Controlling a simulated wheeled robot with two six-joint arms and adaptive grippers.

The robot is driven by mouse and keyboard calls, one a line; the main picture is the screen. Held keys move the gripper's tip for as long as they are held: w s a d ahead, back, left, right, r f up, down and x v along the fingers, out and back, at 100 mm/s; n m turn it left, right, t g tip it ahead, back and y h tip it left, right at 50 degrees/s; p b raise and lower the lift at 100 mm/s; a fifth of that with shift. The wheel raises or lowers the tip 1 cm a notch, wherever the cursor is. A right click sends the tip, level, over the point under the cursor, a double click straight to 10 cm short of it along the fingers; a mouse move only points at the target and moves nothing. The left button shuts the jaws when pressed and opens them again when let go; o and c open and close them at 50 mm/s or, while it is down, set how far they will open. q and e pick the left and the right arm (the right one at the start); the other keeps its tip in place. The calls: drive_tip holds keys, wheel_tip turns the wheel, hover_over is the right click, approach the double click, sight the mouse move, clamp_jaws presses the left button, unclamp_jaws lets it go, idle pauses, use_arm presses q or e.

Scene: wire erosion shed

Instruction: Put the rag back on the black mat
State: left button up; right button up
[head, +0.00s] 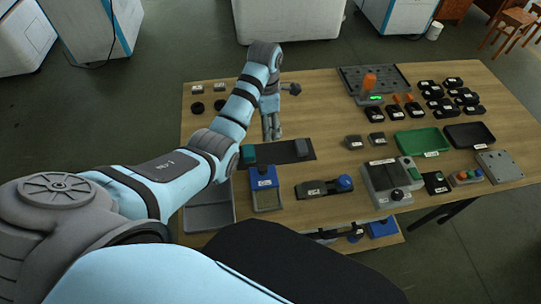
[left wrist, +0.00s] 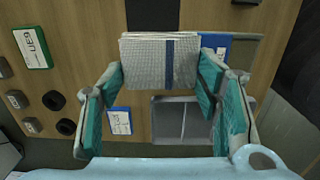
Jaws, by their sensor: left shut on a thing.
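The rag (left wrist: 160,62) is a folded pale grey checked cloth with a dark blue stripe. In the left wrist view it sits between the teal finger pads of my left gripper (left wrist: 163,75), which is shut on it. In the head view my left gripper (head: 273,134) hangs by the back edge of the black mat (head: 280,153); the rag is hard to make out there. The mat is a dark strip with a teal item and a grey block on it. In the left wrist view part of the mat (left wrist: 152,13) shows beyond the rag, which hides the rest. My right gripper is out of view.
A blue scale (head: 264,177) stands just in front of the mat. A grey tray (head: 208,218) is at the front left. A black device with a blue knob (head: 325,188) lies front right of the mat. Black discs (head: 197,107) and small blocks are at the back left.

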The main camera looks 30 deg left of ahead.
use_arm(q)
drive_tip(key=b, duration=0.2)
hover_over(272, 154)
drive_tip(key=w, duration=0.1)
wheel_tip(272, 154, down, 11)
drive_tip(key=shift+r, duration=0.2)
drive_tip(key=f, duration=0.1)
drive_tip(key=s+f+b, duration=0.1)
drive_tip(key=f, duration=0.1)
drive_tip(key=shift+s+f, duration=0.1)
drive_tip(key=shift+s, duration=0.05)
drive_tip(key=shift+w+f, duration=0.15)
drive_tip(key=shift+w, duration=0.2)
drive_tip(key=o, duration=1.2)
drive_tip(key=shift+o, duration=0.3)
drive_tip(key=shift+s, duration=0.15)
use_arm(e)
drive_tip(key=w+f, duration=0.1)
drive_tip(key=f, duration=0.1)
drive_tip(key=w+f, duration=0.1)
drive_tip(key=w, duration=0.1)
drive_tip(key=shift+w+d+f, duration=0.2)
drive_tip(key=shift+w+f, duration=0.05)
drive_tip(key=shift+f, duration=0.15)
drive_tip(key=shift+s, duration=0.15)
